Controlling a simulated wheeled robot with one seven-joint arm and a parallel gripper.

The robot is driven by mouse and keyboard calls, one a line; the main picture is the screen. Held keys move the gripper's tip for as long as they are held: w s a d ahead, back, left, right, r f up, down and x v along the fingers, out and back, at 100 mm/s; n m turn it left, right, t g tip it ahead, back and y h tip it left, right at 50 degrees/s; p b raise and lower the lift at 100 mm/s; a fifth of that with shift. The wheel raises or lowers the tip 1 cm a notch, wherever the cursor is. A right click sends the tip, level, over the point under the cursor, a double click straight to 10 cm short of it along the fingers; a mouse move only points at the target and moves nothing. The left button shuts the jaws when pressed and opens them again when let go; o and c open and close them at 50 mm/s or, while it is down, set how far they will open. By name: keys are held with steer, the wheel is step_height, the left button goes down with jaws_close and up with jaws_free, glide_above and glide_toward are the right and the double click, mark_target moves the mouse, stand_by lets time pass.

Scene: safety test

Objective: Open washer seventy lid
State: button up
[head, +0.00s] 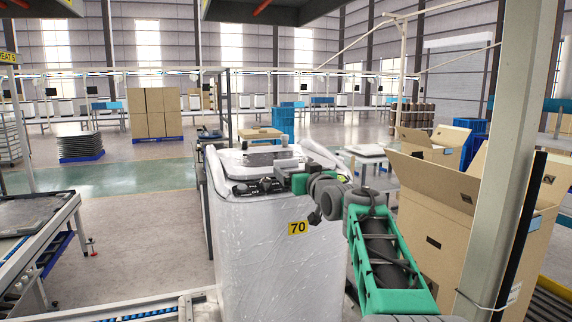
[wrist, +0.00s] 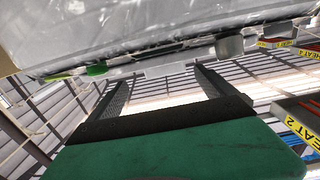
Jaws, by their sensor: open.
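The washer (head: 265,255) is a tall white machine in clear wrap with a yellow 70 tag on its front. Its grey lid (head: 272,158) lies on the top and looks shut. My gripper (head: 258,186) is at the washer's upper front edge, reaching in from the right. In the wrist view my gripper (wrist: 160,78) shows two dark fingers spread apart with nothing held between them. The washer's edge (wrist: 130,35) fills the top of that view, and a pale tab on it lies just beyond the fingertips. I cannot tell if they touch.
Open cardboard boxes (head: 435,215) stand right of the washer, behind a pale post (head: 500,150). A roller conveyor (head: 35,240) is at the left. Stacked boxes (head: 155,112) sit on a blue pallet farther back. The floor (head: 140,235) left of the washer is clear.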

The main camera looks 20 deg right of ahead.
mark_target(287, 163)
steer(key=w, duration=0.2)
steer(key=w+p, duration=0.1)
steer(key=w+a+p, duration=0.1)
steer(key=w, duration=0.1)
steer(key=shift+w+r, duration=0.35)
steer(key=shift+c, duration=0.5)
steer(key=shift+d, duration=0.1)
steer(key=c, duration=0.6)
steer(key=shift+f, duration=0.1)
steer(key=c, duration=1.4)
jaws_close()
